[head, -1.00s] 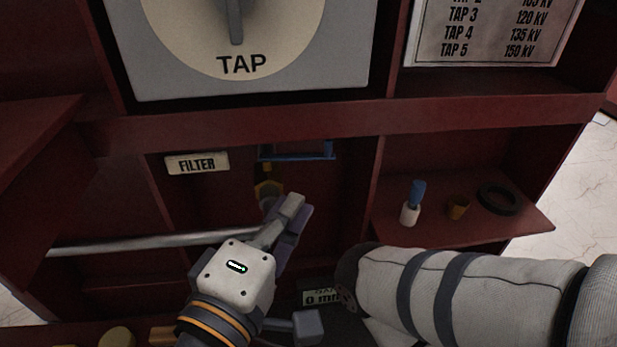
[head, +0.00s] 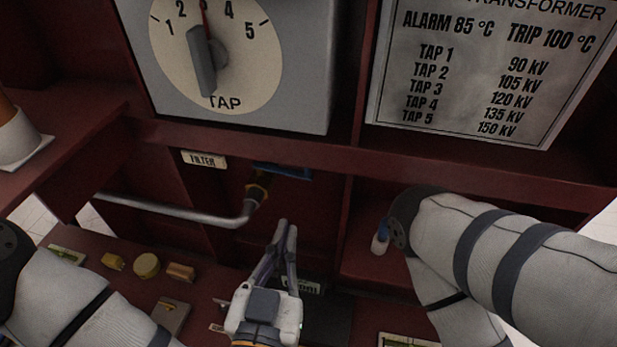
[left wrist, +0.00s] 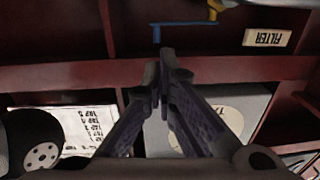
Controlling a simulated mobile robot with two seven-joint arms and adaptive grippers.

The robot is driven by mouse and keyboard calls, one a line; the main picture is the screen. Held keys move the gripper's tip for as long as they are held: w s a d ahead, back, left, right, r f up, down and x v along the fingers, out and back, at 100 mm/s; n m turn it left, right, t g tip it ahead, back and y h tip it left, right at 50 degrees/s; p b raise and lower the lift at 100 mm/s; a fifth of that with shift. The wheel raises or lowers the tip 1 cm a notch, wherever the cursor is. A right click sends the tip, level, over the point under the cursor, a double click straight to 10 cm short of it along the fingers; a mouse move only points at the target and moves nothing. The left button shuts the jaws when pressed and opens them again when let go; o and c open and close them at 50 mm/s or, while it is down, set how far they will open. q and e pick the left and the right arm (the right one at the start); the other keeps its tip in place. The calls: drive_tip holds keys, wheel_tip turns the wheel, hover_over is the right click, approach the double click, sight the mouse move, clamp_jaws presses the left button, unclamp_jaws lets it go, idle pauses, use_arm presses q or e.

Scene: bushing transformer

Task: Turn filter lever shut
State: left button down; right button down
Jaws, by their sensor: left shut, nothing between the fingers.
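The filter lever (head: 283,171) is a blue handle lying roughly level to the right of a brass valve (head: 257,190), below the red cross beam. In the left wrist view the blue lever (left wrist: 180,26) shows with a bent end, and part of the brass valve (left wrist: 215,8) is at the top edge. The white FILTER label (head: 204,160) is left of the lever. My left gripper (head: 287,226) is shut and empty, below and apart from the lever; its closed fingertips also show in the left wrist view (left wrist: 165,58). My right gripper is out of view.
A metal pipe (head: 190,211) runs left from the valve. The tap dial (head: 215,60) and a rating plate (head: 475,75) are above the beam. Several brass parts (head: 146,265) lie on the lower shelf. A blue-topped bottle (head: 381,238) stands right, beside my right arm.

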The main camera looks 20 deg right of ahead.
sight(305, 174)
use_arm(q)
drive_tip(key=b+x, duration=0.2)
drive_tip(key=x, duration=1)
drive_tip(key=shift+b, duration=0.35)
drive_tip(key=shift+d, duration=0.1)
drive_tip(key=shift+w+d+r+p, duration=0.15)
drive_tip(key=shift+w+d+p, duration=0.1)
drive_tip(key=shift+p, duration=0.1)
drive_tip(key=shift+w+d, duration=0.3)
drive_tip(key=shift+r, duration=0.1)
